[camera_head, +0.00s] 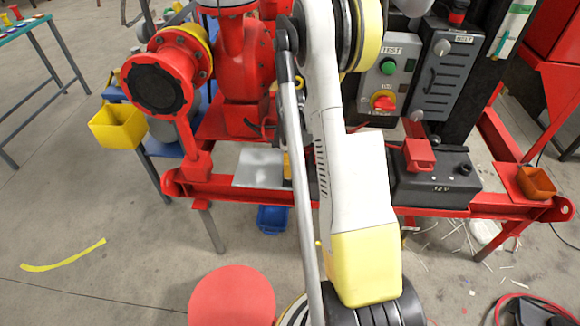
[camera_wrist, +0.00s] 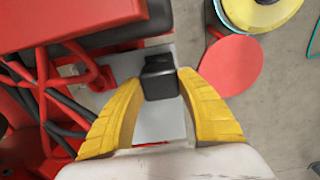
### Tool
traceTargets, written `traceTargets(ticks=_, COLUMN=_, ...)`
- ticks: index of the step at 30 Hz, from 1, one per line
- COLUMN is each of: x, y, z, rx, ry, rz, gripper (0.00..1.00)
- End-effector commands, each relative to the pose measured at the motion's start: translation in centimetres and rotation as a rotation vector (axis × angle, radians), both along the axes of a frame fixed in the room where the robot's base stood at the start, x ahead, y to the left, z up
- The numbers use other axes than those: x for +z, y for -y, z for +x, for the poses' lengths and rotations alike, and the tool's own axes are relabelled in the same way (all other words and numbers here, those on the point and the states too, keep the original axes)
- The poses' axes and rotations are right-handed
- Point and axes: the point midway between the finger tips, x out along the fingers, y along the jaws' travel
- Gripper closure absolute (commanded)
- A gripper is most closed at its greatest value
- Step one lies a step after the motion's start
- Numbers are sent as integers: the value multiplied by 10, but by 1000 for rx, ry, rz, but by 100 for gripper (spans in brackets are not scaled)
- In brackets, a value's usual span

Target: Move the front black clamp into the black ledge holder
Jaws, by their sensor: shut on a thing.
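My gripper (camera_wrist: 160,82) has its two yellow fingers on either side of a boxy black piece, which I take to be the black clamp (camera_wrist: 160,75). The gripper is shut on it. In the wrist view the clamp appears over a grey plate (camera_wrist: 160,122); whether it touches the plate is unclear. In the head view my white arm hides the clamp and most of the gripper; only a bit of yellow shows beside the grey plate (camera_head: 258,168). I cannot make out the black ledge holder in either view.
A red clamp (camera_head: 418,155) sits on the black battery (camera_head: 438,182) at right. A red disc (camera_head: 232,298) stands in front.

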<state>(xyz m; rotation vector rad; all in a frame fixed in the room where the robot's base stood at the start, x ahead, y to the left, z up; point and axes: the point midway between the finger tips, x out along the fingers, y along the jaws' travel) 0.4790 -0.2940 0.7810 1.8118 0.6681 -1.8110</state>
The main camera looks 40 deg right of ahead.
Motion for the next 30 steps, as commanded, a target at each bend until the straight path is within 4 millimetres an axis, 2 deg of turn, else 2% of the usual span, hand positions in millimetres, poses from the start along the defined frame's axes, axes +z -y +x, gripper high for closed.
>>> traceTargets(ticks=23, x=-12, y=0, z=0, rx=0, ry=0, rz=0, gripper=98)
traceTargets(ticks=24, x=-12, y=0, z=0, rx=0, ry=0, rz=0, gripper=54)
traceTargets(ticks=26, x=-12, y=0, z=0, rx=0, ry=0, rz=0, gripper=36)
traceTargets(ticks=30, x=-12, y=0, z=0, rx=0, ry=0, rz=0, gripper=34)
